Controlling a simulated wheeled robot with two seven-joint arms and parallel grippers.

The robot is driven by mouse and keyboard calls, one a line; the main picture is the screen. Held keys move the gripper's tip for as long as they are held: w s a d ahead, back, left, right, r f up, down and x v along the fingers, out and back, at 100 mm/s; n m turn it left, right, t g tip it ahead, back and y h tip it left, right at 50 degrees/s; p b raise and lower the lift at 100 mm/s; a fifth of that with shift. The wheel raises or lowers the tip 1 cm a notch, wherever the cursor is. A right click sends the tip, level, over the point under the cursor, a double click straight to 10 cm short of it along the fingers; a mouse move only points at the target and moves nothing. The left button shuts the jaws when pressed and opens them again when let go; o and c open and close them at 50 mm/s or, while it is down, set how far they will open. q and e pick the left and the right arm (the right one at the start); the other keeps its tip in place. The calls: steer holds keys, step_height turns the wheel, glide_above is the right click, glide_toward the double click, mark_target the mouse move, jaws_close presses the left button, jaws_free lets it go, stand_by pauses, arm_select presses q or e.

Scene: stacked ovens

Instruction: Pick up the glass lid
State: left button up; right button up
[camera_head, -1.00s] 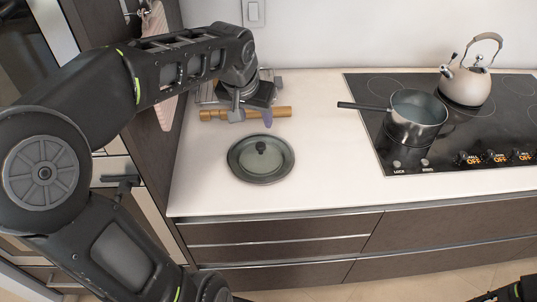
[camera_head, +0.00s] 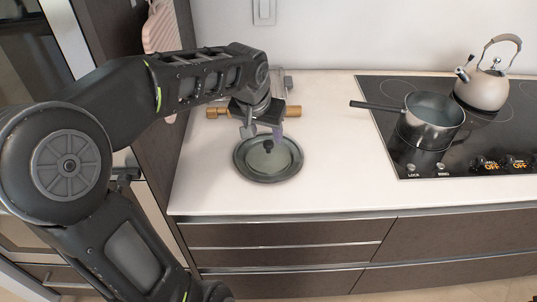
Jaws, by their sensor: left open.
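The glass lid (camera_head: 268,166) lies flat on the white counter, round, with a dark rim and a small dark knob (camera_head: 268,147) at its centre. My left gripper (camera_head: 262,134) is open and points down over the back part of the lid, close to the knob. Its fingers partly cover the lid's far edge. I cannot tell whether a finger touches the knob. My right gripper does not show.
A wooden rolling pin (camera_head: 293,111) lies behind the lid, partly hidden by my left gripper. At right, a saucepan (camera_head: 433,121) and a kettle (camera_head: 482,88) stand on the black cooktop (camera_head: 410,165). The counter (camera_head: 335,150) between lid and cooktop is clear.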

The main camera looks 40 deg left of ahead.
mark_target(268, 143)
arm_select(q)
steer(key=shift+w+f, duration=0.1)
steer(key=shift+f, duration=0.15)
steer(key=shift+p+x, duration=0.55)
steer(key=shift+x, duration=2.1)
steer(key=shift+a+r, duration=0.1)
steer(key=shift+a, duration=0.05)
jaws_close()
